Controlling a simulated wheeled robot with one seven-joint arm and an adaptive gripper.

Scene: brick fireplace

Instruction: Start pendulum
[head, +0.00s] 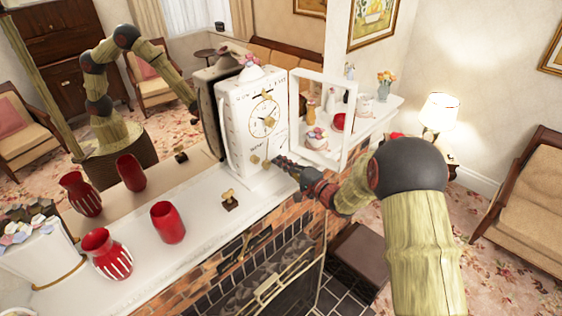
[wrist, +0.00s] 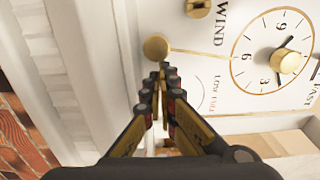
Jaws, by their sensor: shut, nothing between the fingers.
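A white clock (head: 240,125) stands on the mantel with its framed door (head: 325,85) swung open to the right. Its round dial (wrist: 270,75) has a gold ring and black hands. A thin gold pendulum rod (wrist: 205,53) runs from the dial toward a round gold bob (wrist: 156,47) in the wrist view. My gripper (head: 278,162) is in front of the clock's lower face, inside the open door. In the wrist view my gripper (wrist: 160,72) is shut and empty, its tips right by the bob. I cannot tell whether they touch it.
A mirror stands behind the mantel (head: 200,225). Red vases (head: 168,222) and a small brass item (head: 229,200) stand on the mantel left of the clock. A white shelf (head: 375,112) with ornaments lies beyond the door. A gold knob (wrist: 198,7) sits on the clock face.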

